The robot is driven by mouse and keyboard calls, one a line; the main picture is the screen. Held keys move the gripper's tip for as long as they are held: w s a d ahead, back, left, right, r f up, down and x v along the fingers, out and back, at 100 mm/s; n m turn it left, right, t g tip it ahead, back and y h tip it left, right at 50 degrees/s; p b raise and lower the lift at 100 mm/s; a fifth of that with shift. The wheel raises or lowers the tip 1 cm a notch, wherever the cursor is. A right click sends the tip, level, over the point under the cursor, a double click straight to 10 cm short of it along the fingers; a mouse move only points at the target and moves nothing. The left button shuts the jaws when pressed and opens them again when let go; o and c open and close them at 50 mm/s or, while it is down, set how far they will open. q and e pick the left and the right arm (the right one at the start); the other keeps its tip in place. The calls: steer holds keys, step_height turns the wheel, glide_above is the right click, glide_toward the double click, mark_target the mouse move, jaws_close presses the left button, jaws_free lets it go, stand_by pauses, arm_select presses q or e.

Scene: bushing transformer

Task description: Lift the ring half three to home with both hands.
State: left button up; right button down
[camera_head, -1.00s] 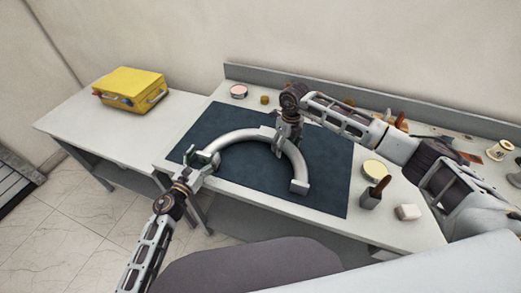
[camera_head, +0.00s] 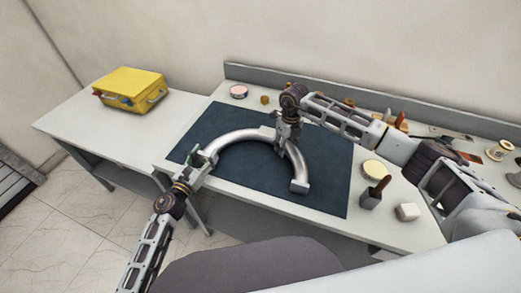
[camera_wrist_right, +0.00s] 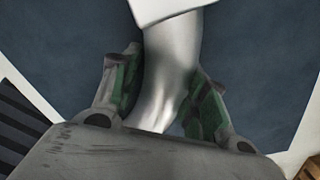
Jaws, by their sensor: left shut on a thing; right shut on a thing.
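The ring half three is a silvery half ring (camera_head: 243,136) over the dark mat (camera_head: 325,160). Its curve faces the back and one end block points toward the front right. My left gripper (camera_head: 202,160) is shut on its left end, near the mat's front left edge. My right gripper (camera_head: 281,141) is shut on the upper right part of the curve, from above. In the right wrist view the ring's bar (camera_wrist_right: 170,75) lies between the green-padded fingers. I cannot tell whether the ring touches the mat.
A yellow case (camera_head: 133,88) stands on the side table at left. Small items line the back edge.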

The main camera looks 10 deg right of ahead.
arm_select(q)
steer(key=shift+w+a+r, duration=0.1)
steer(key=shift+r, duration=0.2)
arm_select(e)
steer(key=shift+r, duration=0.3)
